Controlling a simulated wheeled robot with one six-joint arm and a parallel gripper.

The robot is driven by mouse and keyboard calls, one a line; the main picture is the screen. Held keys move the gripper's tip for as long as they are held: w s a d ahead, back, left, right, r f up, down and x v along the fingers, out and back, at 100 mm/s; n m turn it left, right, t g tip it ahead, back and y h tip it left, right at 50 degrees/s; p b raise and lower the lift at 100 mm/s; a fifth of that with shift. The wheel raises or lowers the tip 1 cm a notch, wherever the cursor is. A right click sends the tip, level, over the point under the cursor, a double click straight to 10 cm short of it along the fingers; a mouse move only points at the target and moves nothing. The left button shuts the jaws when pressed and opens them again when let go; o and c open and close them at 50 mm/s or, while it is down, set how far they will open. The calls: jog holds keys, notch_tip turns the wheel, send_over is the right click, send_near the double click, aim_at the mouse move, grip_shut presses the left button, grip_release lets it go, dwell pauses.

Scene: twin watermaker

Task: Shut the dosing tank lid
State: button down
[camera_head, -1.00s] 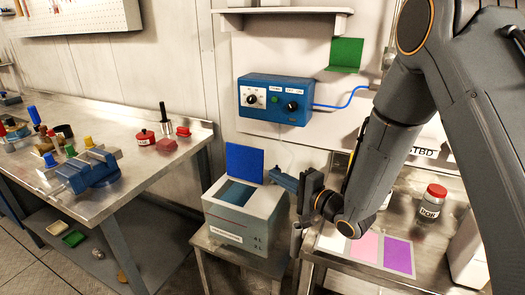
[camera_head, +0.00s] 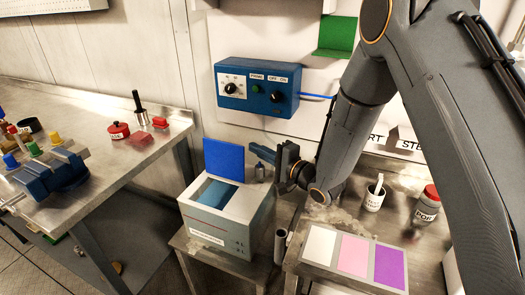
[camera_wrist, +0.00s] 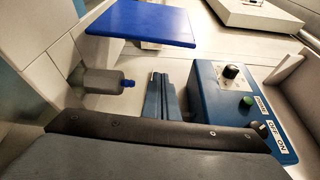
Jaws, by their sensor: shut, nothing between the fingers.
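In the wrist view the lid (camera_wrist: 140,26) is a blue panel ahead of the fingers. My gripper (camera_head: 254,149) is shut and empty, just right of the lid near its upper edge. A small gap shows between them in the wrist view, where the closed fingers (camera_wrist: 158,76) point toward the lid.
A blue control box (camera_head: 256,90) hangs on the wall above; it is close right of my fingers in the wrist view. A small bottle (camera_head: 260,173) stands behind the tank. A metal bench (camera_head: 325,215) with coloured cards is at right, a workbench (camera_head: 150,145) at left.

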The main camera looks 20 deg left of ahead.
aim_at(239, 149)
jog(key=p+x, duration=0.1)
jog(key=x, duration=0.3)
jog(key=shift+w+a+r, duration=0.1)
jog(key=shift+a, duration=0.25)
jog(key=shift+s+a+p, duration=0.2)
jog(key=shift+a+p, duration=0.05)
jog(key=shift+p, duration=0.15)
jog(key=shift+s+a+r+p, duration=0.15)
jog(key=shift+s+p, duration=0.65)
jog(key=shift+s, duration=0.85)
jog(key=shift+s+a, duration=0.1)
jog(key=shift+a, duration=0.05)
